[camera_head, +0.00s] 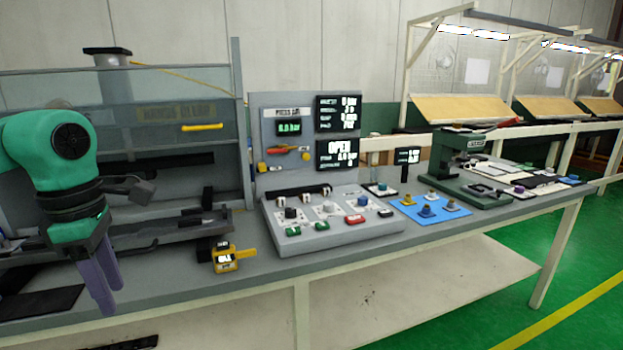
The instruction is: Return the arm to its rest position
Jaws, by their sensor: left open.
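My left arm comes in from the left edge, green and dark grey. My left gripper (99,285) has two purple fingers that point down over the front left of the workbench (270,272). The fingers are apart, with nothing seen between them. The gripper is left of a small yellow device (226,260) and apart from it. My right arm and right gripper are not in the view.
A grey control console (335,240) with an upright display panel (270,105) stands mid-bench. A blue mat (428,209) with small parts and a green press (460,160) are to its right. A grey machine (150,130) stands behind my left arm.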

